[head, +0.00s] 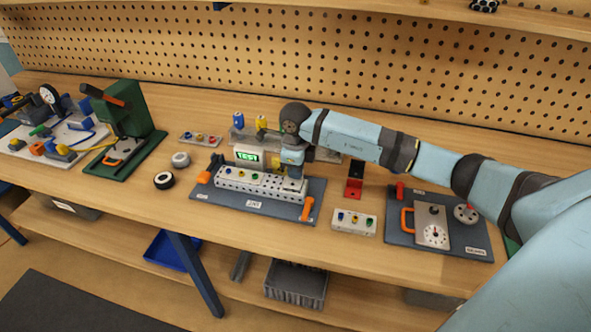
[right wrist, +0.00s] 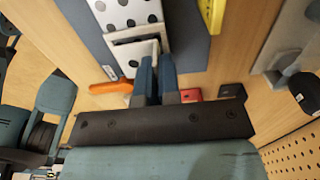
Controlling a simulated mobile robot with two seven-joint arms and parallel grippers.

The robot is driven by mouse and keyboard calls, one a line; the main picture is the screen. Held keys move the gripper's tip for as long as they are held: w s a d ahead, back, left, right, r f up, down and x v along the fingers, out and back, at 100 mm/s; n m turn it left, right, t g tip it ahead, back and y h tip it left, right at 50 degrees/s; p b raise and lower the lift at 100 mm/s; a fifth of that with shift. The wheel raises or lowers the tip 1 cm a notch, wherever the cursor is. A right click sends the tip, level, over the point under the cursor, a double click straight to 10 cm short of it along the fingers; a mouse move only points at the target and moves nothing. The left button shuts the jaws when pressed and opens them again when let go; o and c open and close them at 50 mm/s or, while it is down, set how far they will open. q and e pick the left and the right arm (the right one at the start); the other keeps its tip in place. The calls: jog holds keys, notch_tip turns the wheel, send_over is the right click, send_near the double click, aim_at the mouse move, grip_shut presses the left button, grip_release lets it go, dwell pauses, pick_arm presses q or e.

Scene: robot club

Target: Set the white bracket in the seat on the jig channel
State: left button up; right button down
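The jig channel (head: 258,183) is a long white beam with dark holes, lying on a dark blue-grey board (head: 255,206). Its holed top also shows in the right wrist view (right wrist: 124,12). My right gripper (head: 291,170) points down over the channel's right end. In the right wrist view its two blue fingers (right wrist: 156,76) are close together on a thin upright part of the white bracket (right wrist: 128,56). The bracket's flat part lies at a pale frame at the channel's end, the seat (right wrist: 135,34). I cannot tell whether it is fully down. My left gripper is out of view.
Orange clamps (head: 307,208) stand on the board's edges. A box with a green TEST display (head: 247,156) stands behind the channel. A red block (head: 354,187), a white button strip (head: 354,221) and a dial panel (head: 434,226) are to the right. A green press (head: 124,130) stands left.

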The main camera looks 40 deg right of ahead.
jog(key=shift+s+f+b, duration=0.1)
jog(key=shift+f+b, duration=0.55)
jog(key=shift+b, duration=0.3)
dwell(2.0)
jog(key=c, duration=1.5)
grip_release()
jog(key=shift+f, duration=0.1)
jog(key=shift+r, duration=0.2)
jog(key=shift+r+p, duration=1.6)
jog(key=shift+r, duration=1.05)
